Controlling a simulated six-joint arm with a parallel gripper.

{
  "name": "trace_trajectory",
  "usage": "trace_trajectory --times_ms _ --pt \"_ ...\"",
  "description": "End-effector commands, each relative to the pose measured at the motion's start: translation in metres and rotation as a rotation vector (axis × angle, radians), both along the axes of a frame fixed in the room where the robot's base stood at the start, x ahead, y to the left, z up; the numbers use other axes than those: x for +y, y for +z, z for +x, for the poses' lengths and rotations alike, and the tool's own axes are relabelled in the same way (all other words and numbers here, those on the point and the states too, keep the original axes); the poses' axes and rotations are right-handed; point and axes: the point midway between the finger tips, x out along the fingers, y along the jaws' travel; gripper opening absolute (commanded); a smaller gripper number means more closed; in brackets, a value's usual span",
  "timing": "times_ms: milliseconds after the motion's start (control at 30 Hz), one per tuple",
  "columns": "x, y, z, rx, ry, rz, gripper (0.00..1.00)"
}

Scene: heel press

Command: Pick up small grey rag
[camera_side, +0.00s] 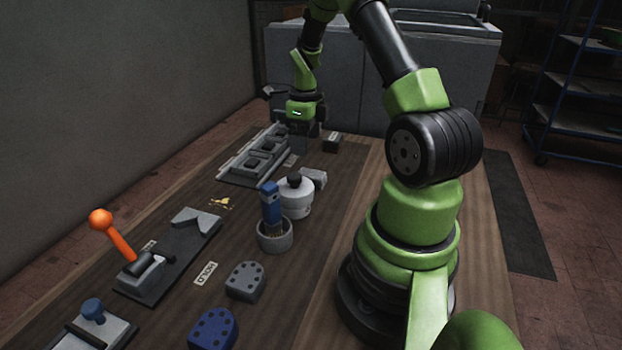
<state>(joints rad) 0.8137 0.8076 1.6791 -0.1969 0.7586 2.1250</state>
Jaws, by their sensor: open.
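A small light-grey piece (314,178) lies on the wooden bench just behind and to the right of the white lidded pot; it looks like the grey rag, but its texture is too small to be sure. The pot partly hides it. My gripper (308,132) hangs over the far end of the bench, beyond the grey piece and apart from it. Its fingers are dark and small in this view; it is open, and I see nothing held.
The white pot (296,198) and a cup with a blue-handled brush (274,236) stand nearer. A slotted grey fixture (258,160) lies at left, a dark block (332,143) beyond. An orange-knobbed lever (118,236) rises front left. Bare wood lies right of the pot.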

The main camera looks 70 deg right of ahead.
Motion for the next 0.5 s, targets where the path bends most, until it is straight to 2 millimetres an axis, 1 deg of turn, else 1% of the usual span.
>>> trace_trajectory --times_ms 33,200,367,467,500 --pt "-0.001 -0.008 -0.001 0.004 -0.009 0.004 0.79" --pt "0.000 -0.034 -0.001 0.004 -0.009 0.004 0.79" --pt "0.000 -0.047 -0.001 0.003 -0.008 0.003 0.79" --pt "0.001 -0.058 -0.003 0.004 -0.008 0.004 0.79" --pt "0.001 -0.064 -0.004 0.004 -0.007 0.005 0.79"
